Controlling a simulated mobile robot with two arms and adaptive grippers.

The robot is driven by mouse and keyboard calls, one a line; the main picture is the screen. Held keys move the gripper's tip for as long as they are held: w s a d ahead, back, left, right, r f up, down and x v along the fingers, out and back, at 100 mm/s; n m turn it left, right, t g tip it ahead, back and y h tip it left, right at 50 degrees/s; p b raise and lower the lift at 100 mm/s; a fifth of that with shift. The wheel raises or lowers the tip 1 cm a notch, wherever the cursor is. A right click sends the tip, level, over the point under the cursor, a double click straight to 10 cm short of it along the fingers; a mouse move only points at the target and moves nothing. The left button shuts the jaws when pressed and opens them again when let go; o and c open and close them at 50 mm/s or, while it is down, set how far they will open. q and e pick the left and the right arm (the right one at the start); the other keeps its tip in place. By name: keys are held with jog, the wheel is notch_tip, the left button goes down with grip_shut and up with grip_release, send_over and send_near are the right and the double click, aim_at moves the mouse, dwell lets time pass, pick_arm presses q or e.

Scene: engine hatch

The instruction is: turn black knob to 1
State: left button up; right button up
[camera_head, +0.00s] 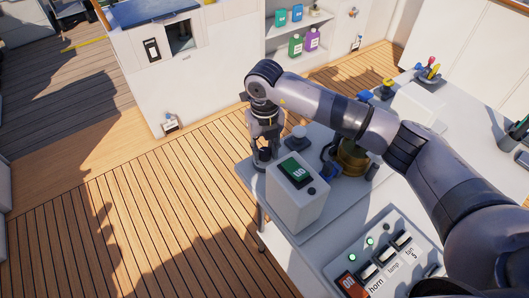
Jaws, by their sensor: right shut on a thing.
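My right gripper (262,152) points down at the left edge of the table, just behind and left of a white box with a green ON switch (297,168). Its fingers are shut on a small dark thing, which I take to be the black knob. The fingers hide most of it, and no number mark can be read. A small dark round part (311,191) sits on the box's face below the switch. My left gripper is not in view.
A grey round-topped part (296,136) and a brass-coloured part (352,158) stand close to the right gripper. A control panel (375,262) with a red switch and labelled switches lies at the front. The wooden deck (160,220) at left is clear.

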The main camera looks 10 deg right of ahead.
aim_at(265, 151)
jog(key=shift+n+b, duration=0.8)
jog(key=shift+n, duration=0.4)
jog(key=o, duration=1.2)
jog(key=shift+c, duration=0.2)
jog(key=shift+r, duration=0.25)
notch_tip(265, 151, up, 12)
jog(key=shift+f, duration=0.2)
